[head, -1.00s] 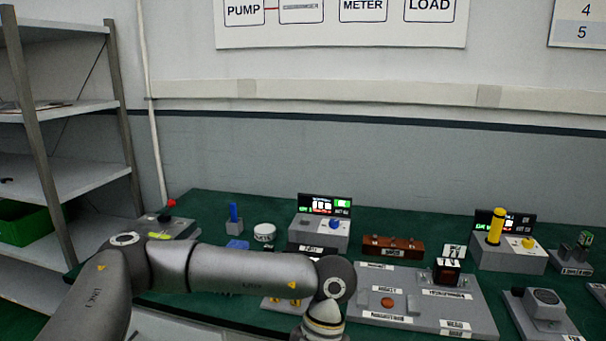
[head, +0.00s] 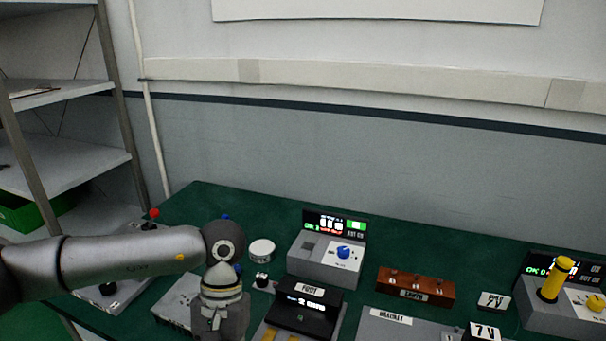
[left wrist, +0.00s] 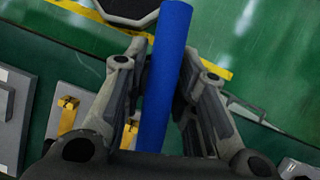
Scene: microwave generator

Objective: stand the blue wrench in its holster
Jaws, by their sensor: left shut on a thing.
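The blue wrench (left wrist: 165,80) shows in the left wrist view as a long blue bar between the fingers of my left gripper (left wrist: 164,70), which is shut on it. Its lower end is hidden by the gripper body. In the head view my left wrist (head: 221,300) points down over the left part of the bench, with its fingers out of view. A blue tip (head: 225,217) shows behind my arm, where the rest of that thing is hidden. I cannot make out the holster for certain. My right gripper is not in view.
On the green bench (head: 190,205) stand a grey box with a blue knob (head: 343,253), a white round tin (head: 262,250), a black-topped block (head: 303,305), a brown rack (head: 415,287) and a yellow-handled box (head: 555,280). Shelves (head: 60,165) stand at left. Bare bench lies along the back.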

